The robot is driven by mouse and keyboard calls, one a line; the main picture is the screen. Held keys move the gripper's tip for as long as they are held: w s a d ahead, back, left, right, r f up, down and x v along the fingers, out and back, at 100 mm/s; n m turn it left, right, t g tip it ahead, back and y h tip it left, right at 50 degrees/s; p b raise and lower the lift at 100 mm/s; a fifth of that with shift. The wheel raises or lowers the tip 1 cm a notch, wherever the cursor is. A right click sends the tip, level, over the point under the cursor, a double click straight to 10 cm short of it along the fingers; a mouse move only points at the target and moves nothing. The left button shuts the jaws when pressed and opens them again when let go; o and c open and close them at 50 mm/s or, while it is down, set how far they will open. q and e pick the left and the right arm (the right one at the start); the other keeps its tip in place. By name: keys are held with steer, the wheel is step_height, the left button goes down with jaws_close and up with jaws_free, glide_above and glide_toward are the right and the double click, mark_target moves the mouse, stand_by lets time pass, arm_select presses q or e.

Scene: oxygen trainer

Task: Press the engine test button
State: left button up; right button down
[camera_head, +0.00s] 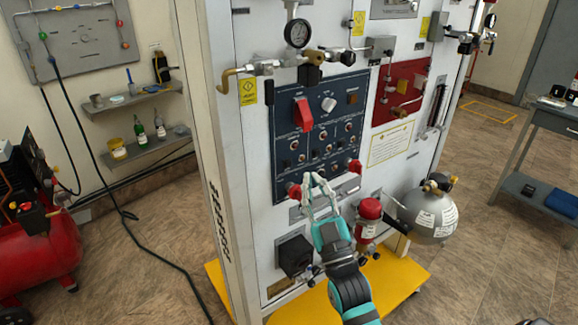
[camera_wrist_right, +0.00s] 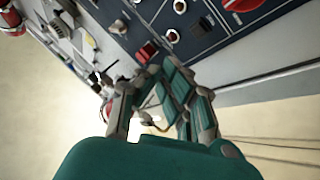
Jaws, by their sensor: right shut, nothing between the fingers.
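The dark blue control panel (camera_head: 318,128) is on the front of the white trainer cabinet. It carries a red switch cover (camera_head: 303,114), a white knob (camera_head: 328,104), a small brown square button (camera_head: 352,98) and rows of small switches. The labels are too small to read, so I cannot tell which control is the engine test button. My right gripper (camera_head: 318,181) is shut and empty in front of the panel's lower edge. In the right wrist view the gripper (camera_wrist_right: 158,85) is below a red square button (camera_wrist_right: 148,50); contact cannot be told. My left gripper is out of view.
Red knobs flank the gripper at the left (camera_head: 294,190) and right (camera_head: 355,166). A red canister (camera_head: 369,209) and a silver cylinder (camera_head: 430,210) sit lower right. A gauge (camera_head: 297,33) and pipes stick out above the panel. A yellow base (camera_head: 400,270) juts out below.

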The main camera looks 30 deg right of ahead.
mark_target(288, 164)
steer(key=shift+w+a+b, duration=0.15)
steer(key=shift+w+b, duration=0.05)
steer(key=shift+w, duration=1.2)
steer(key=shift+w+a+b, duration=0.1)
steer(key=shift+w+b, duration=0.1)
steer(key=shift+w, duration=1.2)
steer(key=shift+w, duration=0.4)
steer(key=shift+w, duration=0.35)
steer(key=shift+s, duration=0.15)
steer(key=shift+s+p, duration=0.35)
steer(key=shift+s, duration=0.3)
